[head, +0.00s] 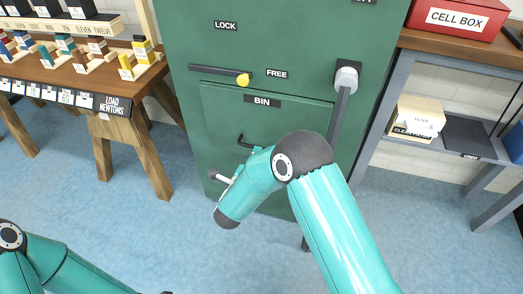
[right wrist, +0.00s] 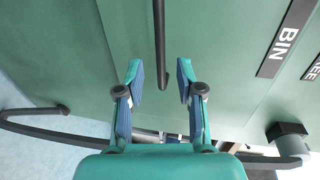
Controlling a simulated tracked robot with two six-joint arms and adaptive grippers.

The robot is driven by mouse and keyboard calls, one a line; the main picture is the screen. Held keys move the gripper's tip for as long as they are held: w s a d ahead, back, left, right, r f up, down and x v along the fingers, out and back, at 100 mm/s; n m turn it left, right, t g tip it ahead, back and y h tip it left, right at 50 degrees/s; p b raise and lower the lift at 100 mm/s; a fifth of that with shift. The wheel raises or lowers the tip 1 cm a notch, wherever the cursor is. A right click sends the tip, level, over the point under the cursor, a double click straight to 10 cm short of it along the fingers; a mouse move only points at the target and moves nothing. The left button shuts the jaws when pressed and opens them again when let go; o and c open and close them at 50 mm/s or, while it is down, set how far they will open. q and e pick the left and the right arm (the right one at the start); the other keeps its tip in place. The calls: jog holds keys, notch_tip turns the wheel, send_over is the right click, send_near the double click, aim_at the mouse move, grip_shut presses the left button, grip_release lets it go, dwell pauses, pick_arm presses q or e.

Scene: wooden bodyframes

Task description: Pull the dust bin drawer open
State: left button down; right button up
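The green bin drawer (head: 225,115) with its BIN label (head: 262,101) is in the cabinet front and looks shut. Its dark bar handle (head: 248,142) is partly covered by my right arm in the head view. In the right wrist view, the dark handle bar (right wrist: 160,50) runs down the picture between the two fingers of my right gripper (right wrist: 159,70). The fingers are spread, with a gap on both sides of the bar; I cannot tell how deep it sits between them. My left forearm shows at the bottom left of the head view; its gripper is out of frame.
A latch bar with a yellow knob (head: 243,80) sits above the drawer by the FREE label (head: 277,74). A grey lever (head: 341,110) hangs at the drawer's right. A wooden table (head: 70,75) stands left, a shelf rack (head: 470,140) right. Blue floor is clear in front.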

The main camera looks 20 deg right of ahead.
jog(key=x, duration=0.5)
jog(key=shift+w+d+f+b, duration=0.1)
jog(key=shift+w+d+b, duration=0.15)
jog(key=shift+b, duration=0.15)
grip_shut()
